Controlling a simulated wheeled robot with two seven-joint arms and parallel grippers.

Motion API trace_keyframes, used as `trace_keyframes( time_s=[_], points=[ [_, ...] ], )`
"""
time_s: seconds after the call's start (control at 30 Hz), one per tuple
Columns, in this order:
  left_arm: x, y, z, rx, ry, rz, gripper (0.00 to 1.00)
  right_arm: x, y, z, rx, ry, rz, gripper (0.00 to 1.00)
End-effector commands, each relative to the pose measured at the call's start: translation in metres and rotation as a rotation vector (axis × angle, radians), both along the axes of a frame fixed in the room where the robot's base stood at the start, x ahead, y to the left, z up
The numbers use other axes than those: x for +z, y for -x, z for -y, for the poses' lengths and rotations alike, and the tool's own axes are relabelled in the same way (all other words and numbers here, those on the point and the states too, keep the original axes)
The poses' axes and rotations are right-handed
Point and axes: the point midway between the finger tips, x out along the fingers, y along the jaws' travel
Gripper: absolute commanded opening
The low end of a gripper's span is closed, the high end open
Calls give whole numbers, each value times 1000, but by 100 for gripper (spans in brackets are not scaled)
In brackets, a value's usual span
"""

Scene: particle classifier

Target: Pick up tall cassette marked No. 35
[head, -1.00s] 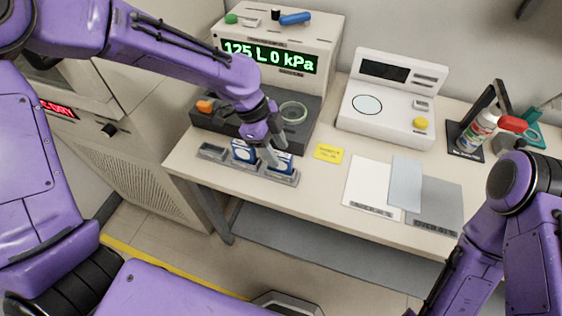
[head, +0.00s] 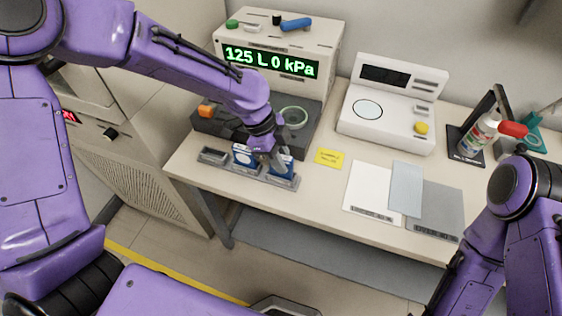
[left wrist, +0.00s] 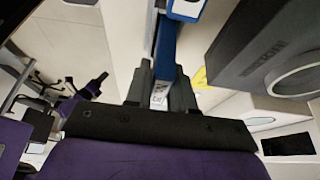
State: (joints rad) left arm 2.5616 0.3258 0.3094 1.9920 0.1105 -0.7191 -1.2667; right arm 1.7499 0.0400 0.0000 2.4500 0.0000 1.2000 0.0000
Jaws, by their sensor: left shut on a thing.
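Two blue cassettes with white labels stand upright in a grey slotted rack (head: 212,156) on the bench. The left cassette (head: 243,154) is clear of my fingers. My left gripper (head: 275,160) is over the rack, shut on the right cassette (head: 286,166), whose face is partly hidden by a finger. In the left wrist view the held blue cassette (left wrist: 166,45) lies between my left gripper's fingers (left wrist: 161,90). A small white label shows there, too small to read surely. The other cassette's white label (left wrist: 186,7) is at the top edge. My right gripper is out of view.
A dark console with a ring (head: 293,116) and a display unit (head: 270,58) stand behind the rack. A yellow note (head: 328,158) and flat sheets (head: 373,190) lie to the right. A white instrument (head: 388,108) and a spray bottle (head: 478,135) stand farther right.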

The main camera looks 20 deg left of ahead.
Motion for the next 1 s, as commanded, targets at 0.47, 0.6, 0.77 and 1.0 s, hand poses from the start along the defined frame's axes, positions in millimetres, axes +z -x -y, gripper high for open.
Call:
trace_keyframes(
  time_s=[0.47, 0.6, 0.77, 1.0],
  points=[
    [101, 77, -12, -3, 5, 3, 0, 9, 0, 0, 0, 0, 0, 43],
    [122, 104, -16, -2, 5, -5, 0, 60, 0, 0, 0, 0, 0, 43],
    [121, 127, -19, -5, 10, -8, 0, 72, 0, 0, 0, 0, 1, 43],
    [123, 138, -22, -2, 3, -2, 0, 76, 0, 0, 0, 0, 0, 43]
  ],
)
